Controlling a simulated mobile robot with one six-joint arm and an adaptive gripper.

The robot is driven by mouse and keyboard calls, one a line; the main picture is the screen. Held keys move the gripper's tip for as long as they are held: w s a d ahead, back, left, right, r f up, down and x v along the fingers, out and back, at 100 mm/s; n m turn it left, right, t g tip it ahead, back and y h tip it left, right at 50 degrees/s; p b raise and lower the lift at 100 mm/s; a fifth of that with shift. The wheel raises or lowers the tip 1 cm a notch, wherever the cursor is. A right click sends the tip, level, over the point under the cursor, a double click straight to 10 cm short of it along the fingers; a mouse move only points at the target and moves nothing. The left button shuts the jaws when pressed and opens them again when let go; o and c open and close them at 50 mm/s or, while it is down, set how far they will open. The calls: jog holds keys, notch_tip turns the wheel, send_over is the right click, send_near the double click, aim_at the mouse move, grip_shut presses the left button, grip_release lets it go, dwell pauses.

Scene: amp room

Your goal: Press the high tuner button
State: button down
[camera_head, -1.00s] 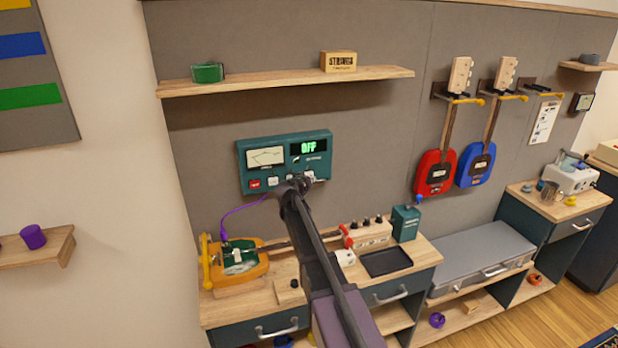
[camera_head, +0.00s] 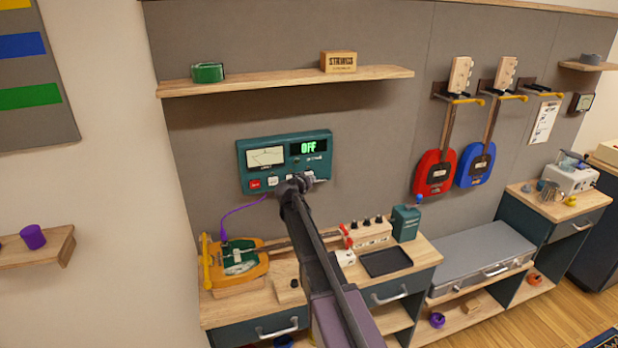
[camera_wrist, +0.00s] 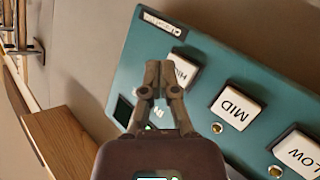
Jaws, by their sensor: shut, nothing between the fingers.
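The tuner (camera_head: 245,162) is a teal panel on the grey wall with a dial and a display reading OFF. A row of buttons runs along its lower part. In the wrist view the panel (camera_wrist: 190,62) is tilted and its labels are upside down. The white HIGH button (camera_wrist: 185,70) is partly covered by my gripper. The MID button (camera_wrist: 236,107) and LOW button (camera_wrist: 300,152) are clear to its right. My gripper (camera_wrist: 161,68) is shut and empty, its tips overlapping the HIGH button's left side. I cannot tell whether they touch it. My gripper (camera_head: 303,182) also covers part of the button row in the head view.
A wooden shelf (camera_head: 285,82) is above the tuner. Below it, the workbench (camera_head: 420,258) carries an orange-and-green guitar-like body (camera_head: 240,262), a knobbed box (camera_head: 372,235) and a black tray (camera_head: 386,262). A purple cable (camera_head: 242,209) hangs left of my arm. Red and blue guitars hang right.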

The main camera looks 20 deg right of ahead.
jog(key=shift+w, duration=0.85)
dwell(1.4)
jog(key=shift+s, duration=0.1)
dwell(0.3)
jog(key=shift+s, duration=0.75)
jog(key=shift+s, duration=0.1)
jog(key=s, duration=0.4)
jog(key=shift+s, duration=0.4)
jog(key=shift+s, duration=0.1)
dwell(0.7)
